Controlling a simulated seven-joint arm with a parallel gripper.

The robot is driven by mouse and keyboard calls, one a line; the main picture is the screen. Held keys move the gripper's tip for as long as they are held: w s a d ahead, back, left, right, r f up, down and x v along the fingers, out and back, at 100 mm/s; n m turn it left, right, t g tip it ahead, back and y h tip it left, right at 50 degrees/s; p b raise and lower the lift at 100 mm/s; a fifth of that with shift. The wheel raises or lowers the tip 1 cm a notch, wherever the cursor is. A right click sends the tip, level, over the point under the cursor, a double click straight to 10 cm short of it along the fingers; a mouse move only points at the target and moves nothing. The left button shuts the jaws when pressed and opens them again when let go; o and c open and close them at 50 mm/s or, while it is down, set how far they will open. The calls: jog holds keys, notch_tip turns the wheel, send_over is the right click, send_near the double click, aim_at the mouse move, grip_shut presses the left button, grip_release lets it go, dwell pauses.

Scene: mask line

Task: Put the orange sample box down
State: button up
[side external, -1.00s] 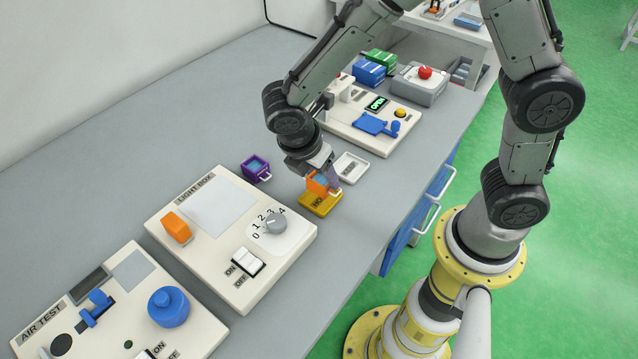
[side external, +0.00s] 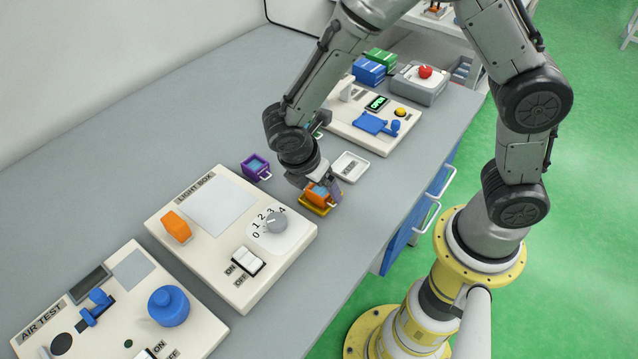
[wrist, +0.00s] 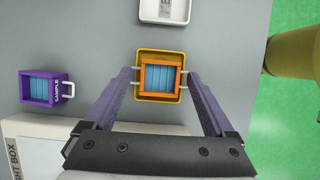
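The orange sample box (side external: 319,193), with blue contents, is at the yellow tray (side external: 313,208). In the wrist view the box (wrist: 161,77) lies upright within the rim of the yellow tray (wrist: 158,52). Whether it rests fully on the tray's floor is hard to tell. My gripper (wrist: 161,72) points down over it, one finger on each side. The fingers stand apart from the box's walls, close to its two pale side handles. I cannot tell whether they press on the handles or have let go.
A purple sample box (side external: 256,167) stands to the left. An empty white tray (side external: 351,167) lies just behind. The light box panel (side external: 220,290) is at the front left, and a panel with a blue lever (side external: 372,124) is farther back. The bench edge lies to the right.

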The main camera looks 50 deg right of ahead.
jog(key=shift+r, duration=0.1)
jog(key=v, duration=1.2)
jog(key=s+d+r+m+t+y, duration=0.2)
jog(key=s+d+r+m, duration=0.2)
jog(key=m, duration=0.5)
jog(key=s+d+r+m+t+y, duration=0.2)
jog(key=s+d+r+m+t, duration=0.1)
jog(key=s+d+m, duration=0.5)
jog(key=shift+s+d+r+m+t, duration=0.4)
jog(key=shift+s+r, duration=0.5)
jog(key=shift+s, duration=0.65)
jog(key=shift+a, duration=0.1)
